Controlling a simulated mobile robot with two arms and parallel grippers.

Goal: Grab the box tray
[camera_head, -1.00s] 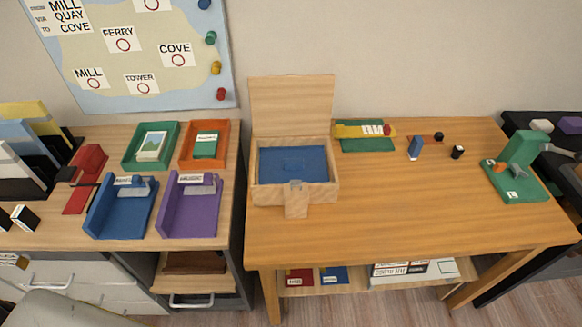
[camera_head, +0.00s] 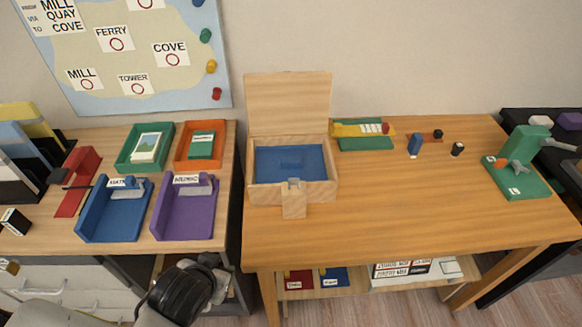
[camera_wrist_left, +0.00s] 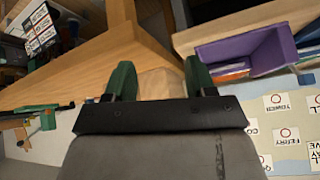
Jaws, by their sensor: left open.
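My left gripper (camera_wrist_left: 160,78) is open, with two green fingers apart in the left wrist view. In the head view the dark end of my left arm is at the bottom, left and in front of the box, clear of the tray. I cannot make out the tray in the wrist view. My right gripper is out of view.
A blue bin (camera_head: 95,218) and a purple bin (camera_head: 172,221) stand on the left desk, with green and orange trays behind. A green stand (camera_head: 518,182) is at the table's right.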

